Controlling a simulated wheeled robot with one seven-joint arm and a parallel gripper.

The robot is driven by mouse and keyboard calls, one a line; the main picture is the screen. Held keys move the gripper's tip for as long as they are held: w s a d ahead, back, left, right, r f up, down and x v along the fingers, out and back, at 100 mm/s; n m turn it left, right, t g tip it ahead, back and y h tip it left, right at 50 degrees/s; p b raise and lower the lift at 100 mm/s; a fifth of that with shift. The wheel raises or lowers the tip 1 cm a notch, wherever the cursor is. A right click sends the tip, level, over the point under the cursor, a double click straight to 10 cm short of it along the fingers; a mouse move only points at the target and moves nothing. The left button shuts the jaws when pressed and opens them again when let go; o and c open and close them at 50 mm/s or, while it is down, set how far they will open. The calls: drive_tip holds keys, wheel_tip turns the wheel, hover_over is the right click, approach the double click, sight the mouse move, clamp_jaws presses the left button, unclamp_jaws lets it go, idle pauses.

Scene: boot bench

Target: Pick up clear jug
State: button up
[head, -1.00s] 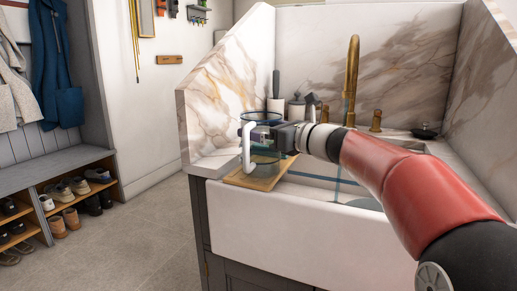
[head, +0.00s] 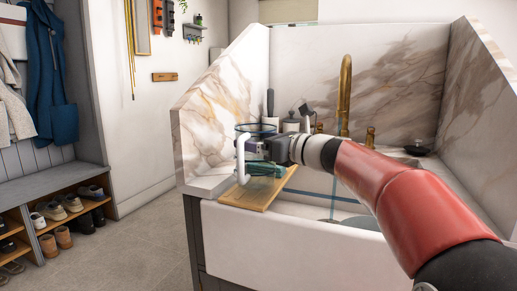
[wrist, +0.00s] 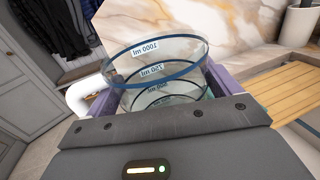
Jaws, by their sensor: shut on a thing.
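The clear jug (head: 256,131) has a blue rim, a white handle on its left side and volume marks. In the head view it is upright over the front left corner of the sink, at the wooden board (head: 247,198). My gripper (head: 250,152) reaches it from the right and is shut on its body, hiding part of it. In the wrist view the jug (wrist: 155,75) sits between my purple fingers. I cannot tell whether its base touches the board.
A brass tap (head: 344,95) stands behind the white sink (head: 290,232). Marble panels enclose the back and sides. A dark-handled brush (head: 270,103) and canisters stand behind the jug. A shoe bench (head: 45,187) is at the left, with clear floor between.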

wheel_tip(320, 180, up, 18)
drive_tip(key=p, duration=0.6)
